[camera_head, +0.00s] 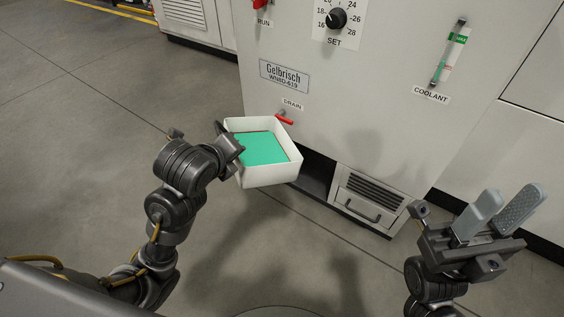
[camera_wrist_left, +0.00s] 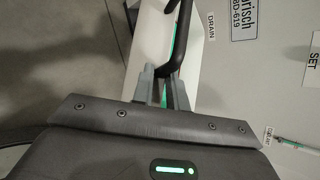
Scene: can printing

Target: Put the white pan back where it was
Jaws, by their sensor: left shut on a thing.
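The white pan (camera_head: 268,176) is a square-cornered tray holding green liquid (camera_head: 262,149). It is in front of the machine, just below and left of the red drain handle (camera_head: 284,119). My left gripper (camera_head: 230,147) is at the pan's left side, shut on its dark handle. The left wrist view shows the fingers (camera_wrist_left: 163,78) closed on this dark bar (camera_wrist_left: 176,45), with the pan's white wall (camera_wrist_left: 150,50) behind. My right gripper (camera_head: 514,195) is open and empty at the lower right, with its grey fingers apart.
The machine (camera_head: 330,110) has a dark low opening (camera_head: 318,172) right of the pan, partly hidden by it. Beside the opening is a vented panel with a handle (camera_head: 366,205). A coolant gauge (camera_head: 449,55) is at the upper right. The floor (camera_head: 90,130) at left is clear.

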